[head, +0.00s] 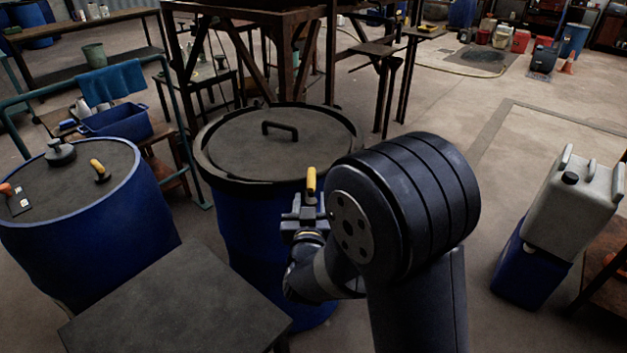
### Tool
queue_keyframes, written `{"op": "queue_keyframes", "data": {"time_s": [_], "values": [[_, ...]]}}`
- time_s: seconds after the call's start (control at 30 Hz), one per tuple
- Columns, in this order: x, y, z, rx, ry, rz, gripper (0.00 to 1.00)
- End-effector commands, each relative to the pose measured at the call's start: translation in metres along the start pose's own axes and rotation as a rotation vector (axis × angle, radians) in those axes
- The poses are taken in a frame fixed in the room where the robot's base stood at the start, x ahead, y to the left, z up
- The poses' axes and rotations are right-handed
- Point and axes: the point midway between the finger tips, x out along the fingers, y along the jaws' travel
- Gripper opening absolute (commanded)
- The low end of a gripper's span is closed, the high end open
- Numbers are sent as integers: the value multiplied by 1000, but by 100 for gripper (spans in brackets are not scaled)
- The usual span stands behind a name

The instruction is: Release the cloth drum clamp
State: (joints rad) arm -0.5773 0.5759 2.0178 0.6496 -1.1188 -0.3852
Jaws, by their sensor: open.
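A blue drum (240,235) stands in the middle, closed by a dark round lid (235,150) with a black bar handle (280,130). A dark clamp ring (208,170) runs around the lid's rim. A yellow-tipped clamp lever (311,180) stands upright at the rim's front right. My gripper (304,207) is open at the lever, just below its yellow tip. I cannot tell whether the lever is between the fingers or whether they touch it. My arm hides the drum's right front.
Another blue drum (100,235) at left has small tools on top. A dark table (175,305) stands in front. A blue cloth (110,83) hangs on a rail behind a blue bin (115,122). A grey canister (570,205) sits on a blue one at right. Floor beyond is open.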

Motion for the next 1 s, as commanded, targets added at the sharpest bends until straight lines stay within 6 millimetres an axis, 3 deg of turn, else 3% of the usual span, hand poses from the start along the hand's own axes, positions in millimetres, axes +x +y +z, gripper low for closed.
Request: {"op": "queue_keyframes", "data": {"time_s": [0.2,0.4,0.8,1.0], "values": [[43,0,0,0,0,1,41],[68,0,-1,0,1,0,41],[76,0,0,-1,0,-2,41],[76,0,0,-1,0,-2,26]]}}
